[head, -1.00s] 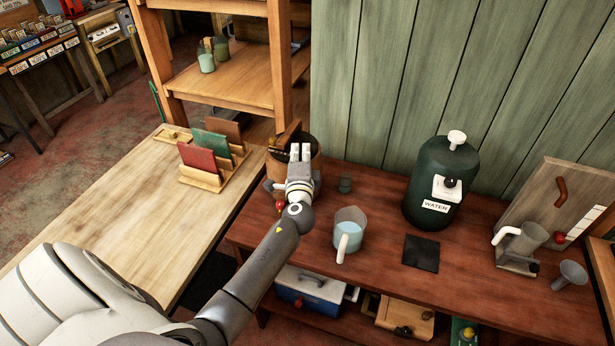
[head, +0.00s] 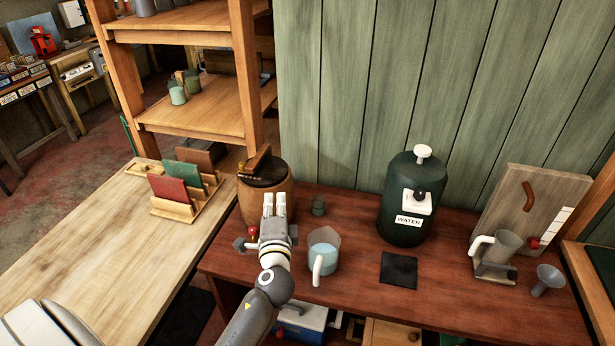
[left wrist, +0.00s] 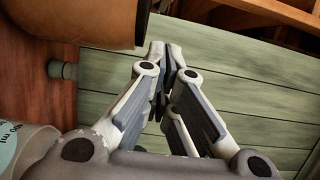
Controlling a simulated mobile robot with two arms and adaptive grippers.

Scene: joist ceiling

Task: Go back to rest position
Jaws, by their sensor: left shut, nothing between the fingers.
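My left gripper (head: 274,206) is shut and empty above the left part of the red-brown bench (head: 340,290), in front of a round wooden barrel (head: 270,190). In the left wrist view its fingertips (left wrist: 167,52) meet, with green wall boards behind them. The barrel also shows in the left wrist view (left wrist: 75,15), at the top left. My right gripper is not in view.
A measuring jug (head: 323,252) with pale blue liquid stands just right of my left gripper. A green water tank (head: 408,205), a black mat (head: 399,270) and a funnel (head: 548,280) are farther right. A pale wooden table (head: 100,250) holds a rack of coloured boards (head: 180,207).

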